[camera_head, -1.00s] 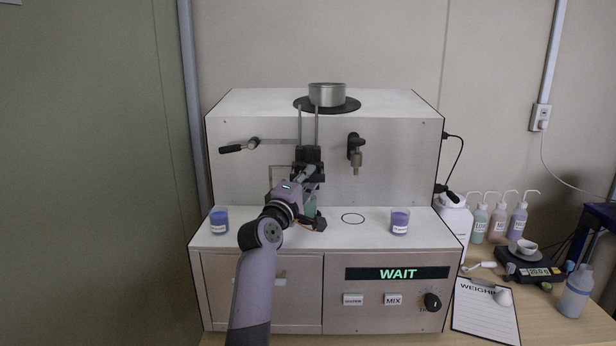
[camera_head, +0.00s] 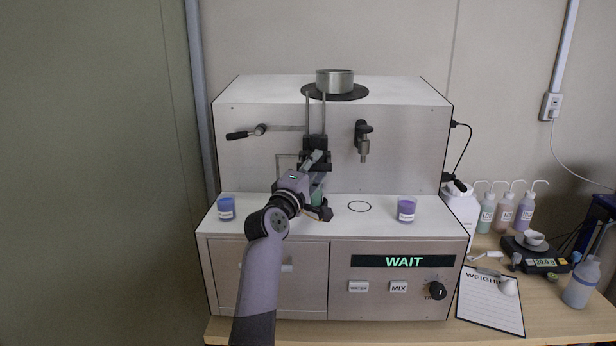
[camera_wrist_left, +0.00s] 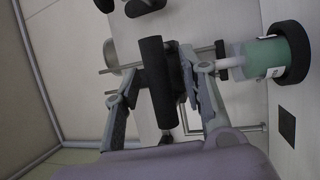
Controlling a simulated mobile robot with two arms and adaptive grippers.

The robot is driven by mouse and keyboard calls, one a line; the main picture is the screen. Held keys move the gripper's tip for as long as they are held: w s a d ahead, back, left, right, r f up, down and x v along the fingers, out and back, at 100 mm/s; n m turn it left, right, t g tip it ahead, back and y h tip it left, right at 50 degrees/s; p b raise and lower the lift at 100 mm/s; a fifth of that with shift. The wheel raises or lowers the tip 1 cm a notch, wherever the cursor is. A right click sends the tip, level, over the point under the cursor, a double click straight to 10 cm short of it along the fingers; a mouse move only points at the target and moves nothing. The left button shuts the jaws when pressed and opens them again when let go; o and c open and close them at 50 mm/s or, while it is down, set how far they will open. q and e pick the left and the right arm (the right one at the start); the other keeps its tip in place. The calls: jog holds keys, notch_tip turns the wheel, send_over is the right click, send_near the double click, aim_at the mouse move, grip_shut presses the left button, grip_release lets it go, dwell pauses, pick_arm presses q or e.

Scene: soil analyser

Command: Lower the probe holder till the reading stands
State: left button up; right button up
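The probe holder (camera_head: 316,144) is a black carriage on two upright rods at the front of the soil analyser (camera_head: 230,160). My left gripper (camera_head: 320,162) is at its front. In the left wrist view the fingers lie on both sides of the holder's black round bar (camera_wrist_left: 158,85) and appear closed on it. A cup of green liquid (camera_head: 317,196) stands below the holder, partly hidden by my gripper. In the left wrist view the green cup (camera_wrist_left: 262,58) has a pale probe part (camera_wrist_left: 230,66) at its mouth; its depth is unclear. The display (camera_head: 404,261) reads WAIT. My right gripper is not visible.
A black-handled lever (camera_head: 248,132) sticks out left. A nozzle (camera_head: 363,142) hangs right of the holder. Bottles, a scale (camera_head: 535,255) and a weighing sheet (camera_head: 490,303) lie to the right.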

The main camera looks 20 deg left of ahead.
pick_arm(q)
jog(key=v, duration=1.1)
jog(key=shift+s, duration=0.35)
jog(key=shift+f, duration=0.1)
